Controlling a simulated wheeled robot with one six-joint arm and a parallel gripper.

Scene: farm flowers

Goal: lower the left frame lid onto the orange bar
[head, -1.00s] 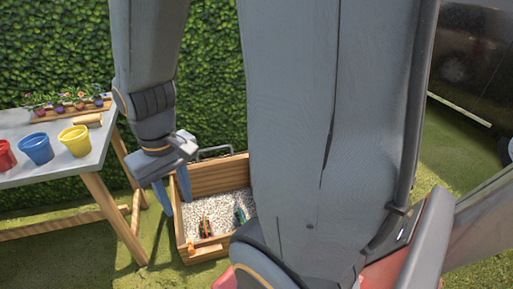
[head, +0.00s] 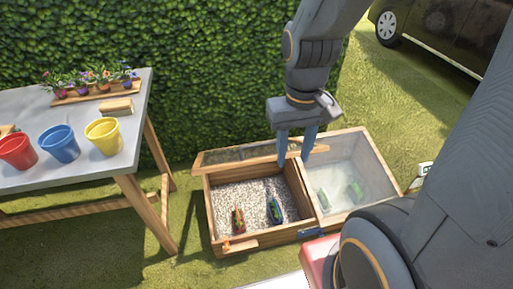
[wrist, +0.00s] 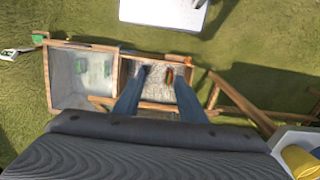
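The garden frame box (head: 262,240) stands on the grass with two compartments. The left frame lid (head: 235,155), wood-edged with a dark pane, is raised along the back of the gravel compartment, and its front is clear of the orange bar. A small orange bar (head: 227,243) is at the box's front left edge. My gripper (head: 296,158) is over the back of the box, near the lid's right end, its blue fingers apart. In the wrist view the gripper (wrist: 158,98) has a wooden strip crossing behind its fingers; contact cannot be told.
The right lid (head: 350,165) is down over its compartment, with a blue bar (head: 312,231) at its front. Red and blue-green items lie on the gravel (head: 250,197). A table (head: 100,165) with pots and flowers stands left. A hedge is behind; a car (head: 440,45) is back right.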

